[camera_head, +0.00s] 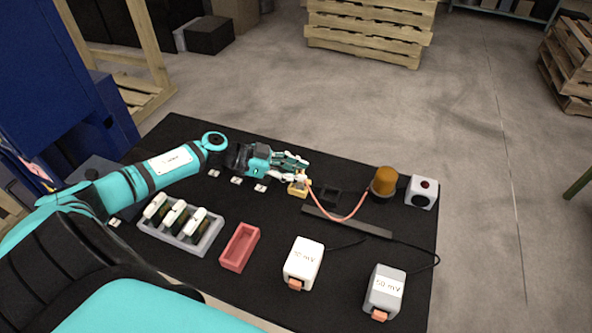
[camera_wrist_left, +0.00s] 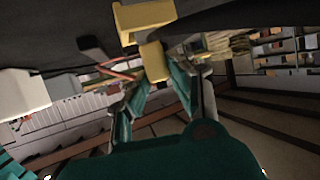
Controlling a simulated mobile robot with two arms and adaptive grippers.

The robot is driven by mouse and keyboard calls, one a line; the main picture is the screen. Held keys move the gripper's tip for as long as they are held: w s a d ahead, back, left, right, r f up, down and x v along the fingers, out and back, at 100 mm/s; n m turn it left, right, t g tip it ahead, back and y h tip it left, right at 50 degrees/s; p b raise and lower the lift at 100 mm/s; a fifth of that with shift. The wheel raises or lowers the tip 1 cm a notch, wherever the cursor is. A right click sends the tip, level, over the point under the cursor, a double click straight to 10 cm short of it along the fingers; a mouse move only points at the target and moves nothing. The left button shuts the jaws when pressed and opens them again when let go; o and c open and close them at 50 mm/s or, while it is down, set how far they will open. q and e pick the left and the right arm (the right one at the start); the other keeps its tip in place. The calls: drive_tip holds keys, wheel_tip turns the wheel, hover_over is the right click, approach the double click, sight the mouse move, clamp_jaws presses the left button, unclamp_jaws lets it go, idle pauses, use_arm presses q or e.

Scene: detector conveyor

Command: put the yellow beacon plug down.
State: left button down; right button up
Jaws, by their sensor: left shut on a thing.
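The yellow beacon plug (camera_head: 298,188) is at the fingertips of my left gripper (camera_head: 300,172), over the black table mat. A red cord runs from the plug to the orange beacon (camera_head: 384,181) at the right. In the left wrist view the yellow plug (camera_wrist_left: 153,60) sits between the two fingertips of the left gripper (camera_wrist_left: 158,88), which is shut on it. The plug looks at or just above the mat; I cannot tell if it touches. My right gripper is not in view.
A grey tray (camera_head: 151,231) with several devices, a red bin (camera_head: 239,248), two labelled boxes (camera_head: 303,262) (camera_head: 385,288) and a white button box (camera_head: 422,192) stand around.

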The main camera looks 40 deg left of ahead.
use_arm(q)
drive_tip(key=c, duration=1.2)
unclamp_jaws()
drive_tip(key=shift+f, duration=0.1)
drive_tip(key=shift+o, duration=0.2)
drive_tip(key=v, duration=1.2)
drive_tip(key=shift+s, duration=0.1)
